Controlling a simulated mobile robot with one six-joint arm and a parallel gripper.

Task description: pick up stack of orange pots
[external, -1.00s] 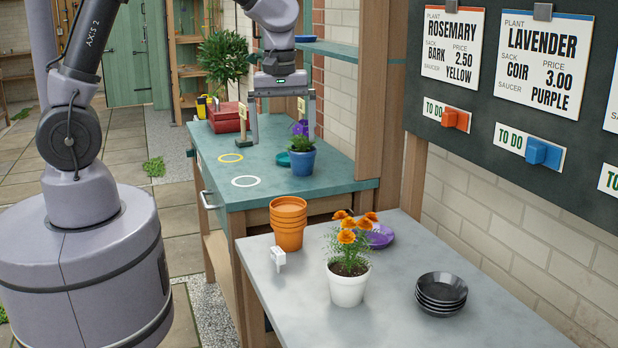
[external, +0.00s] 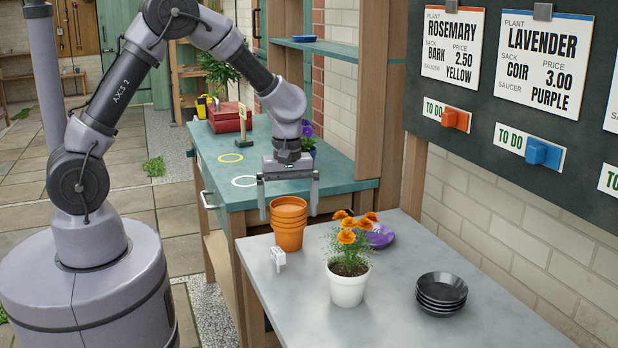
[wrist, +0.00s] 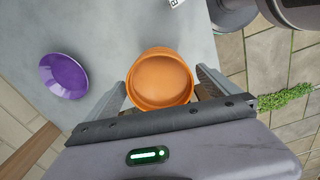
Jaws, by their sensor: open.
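The stack of orange pots (external: 288,226) stands upright near the back left corner of the grey table. In the wrist view the top orange pot (wrist: 160,78) shows from above, its round mouth empty. My gripper (external: 289,206) is open above the stack, its two fingers pointing down on either side of the upper rims. In the wrist view my gripper (wrist: 163,86) has one finger left and one right of the pot. A gap shows at the left finger; whether the right finger touches the rim is hard to tell.
A white pot (external: 348,288) with orange flowers stands right of the stack. A purple saucer (external: 380,236) lies behind it. A small white holder (external: 278,259) stands in front of the stack. Black saucers (external: 441,291) are stacked at right. The grey table's (external: 300,312) front left is clear.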

